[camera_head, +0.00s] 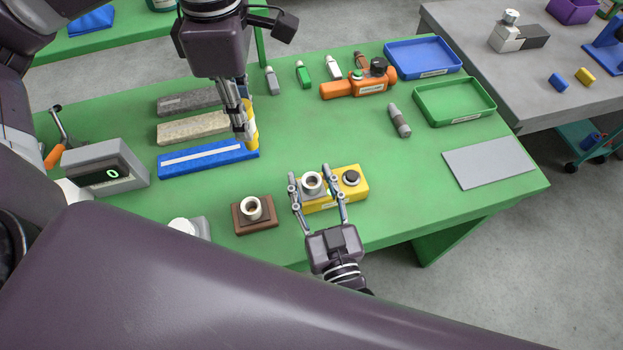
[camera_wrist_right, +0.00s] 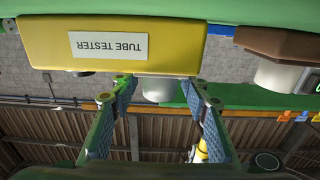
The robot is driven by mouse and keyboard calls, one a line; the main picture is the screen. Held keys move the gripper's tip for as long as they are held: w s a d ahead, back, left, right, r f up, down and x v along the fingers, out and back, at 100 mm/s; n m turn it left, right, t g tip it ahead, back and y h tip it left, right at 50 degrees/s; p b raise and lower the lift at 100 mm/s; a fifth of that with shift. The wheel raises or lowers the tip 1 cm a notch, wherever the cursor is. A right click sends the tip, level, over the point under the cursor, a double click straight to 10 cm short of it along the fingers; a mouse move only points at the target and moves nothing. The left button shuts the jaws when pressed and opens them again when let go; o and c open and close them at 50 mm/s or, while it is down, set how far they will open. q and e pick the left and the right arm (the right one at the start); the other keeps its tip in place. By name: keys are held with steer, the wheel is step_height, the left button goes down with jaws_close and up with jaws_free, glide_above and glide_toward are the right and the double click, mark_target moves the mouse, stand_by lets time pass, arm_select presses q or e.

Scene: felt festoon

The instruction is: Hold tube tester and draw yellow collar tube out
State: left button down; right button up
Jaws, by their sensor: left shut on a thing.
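The yellow tube tester (camera_head: 330,203) stands near the table's front edge, with a pale ring-shaped socket (camera_head: 312,183) on the left of its top and a dark round knob (camera_head: 351,178) on the right. Its upside-down label (camera_wrist_right: 122,46) shows in the right wrist view. My right gripper (camera_head: 309,174) is open, its fingers spread on either side of the socket. In the right wrist view the fingers (camera_wrist_right: 160,98) are apart, with a pale cylinder beyond them. My left gripper (camera_head: 247,136) is shut on a yellow tube-like piece (camera_head: 252,125), above the blue bar; its lower end is partly hidden.
A brown block with a white ring (camera_head: 252,208) stands left of the tester. A blue bar (camera_head: 208,159) and two stone-like bars lie behind. Blue (camera_head: 424,57) and green (camera_head: 455,102) trays are at the right.

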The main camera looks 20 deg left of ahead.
steer(key=v, duration=1.2)
steer(key=shift+d, duration=0.1)
